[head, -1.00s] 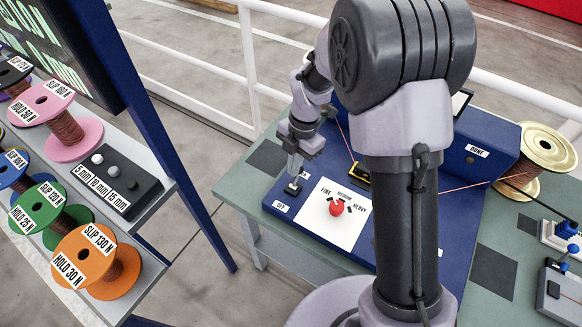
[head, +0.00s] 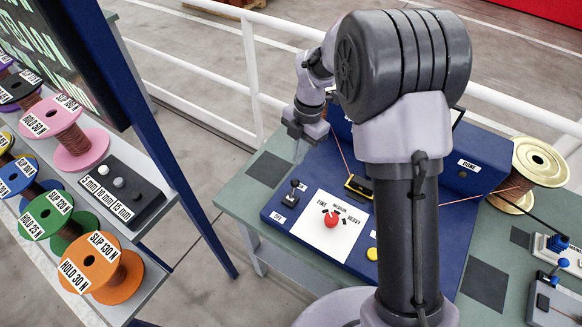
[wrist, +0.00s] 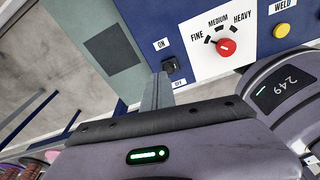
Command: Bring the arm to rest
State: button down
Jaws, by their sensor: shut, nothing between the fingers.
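My gripper (head: 297,155) is shut and empty, raised over the left part of the blue welder panel, apart from it. In the wrist view its closed fingers (wrist: 157,88) point toward the black ON/OFF switch (wrist: 170,66). The switch (head: 291,194) stands clear below the gripper in the head view; I cannot tell its lever position for sure. My arm is bent, with its large elbow joint covering part of the panel in the head view.
A red knob (head: 331,219) marked FINE, MEDIUM, HEAVY sits right of the switch, with a yellow WELD button (head: 372,254) beyond. A gold spool (head: 538,165) stands at right. A rack with coloured spools, including orange (head: 100,268), is at left. White railings run behind.

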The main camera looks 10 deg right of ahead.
jog(key=shift+w+d+r, duration=0.4)
jog(key=shift+d+r, duration=0.1)
jog(key=shift+r, duration=0.15)
jog(key=s+d+r+m+t+b, duration=0.1)
jog(key=s+r+m+t+b, duration=0.1)
jog(key=s+r+m+b, duration=0.55)
jog(key=s+m+t+b, duration=0.3)
jog(key=s+m+b, duration=0.1)
jog(key=s+m, duration=0.7)
jog(key=s+f+m+t+b, duration=0.1)
jog(key=s+f+m+b, duration=0.2)
jog(key=s+m, duration=0.5)
jog(key=f+m, duration=0.1)
jog(key=m, duration=0.3)
jog(key=shift+d+t, duration=0.3)
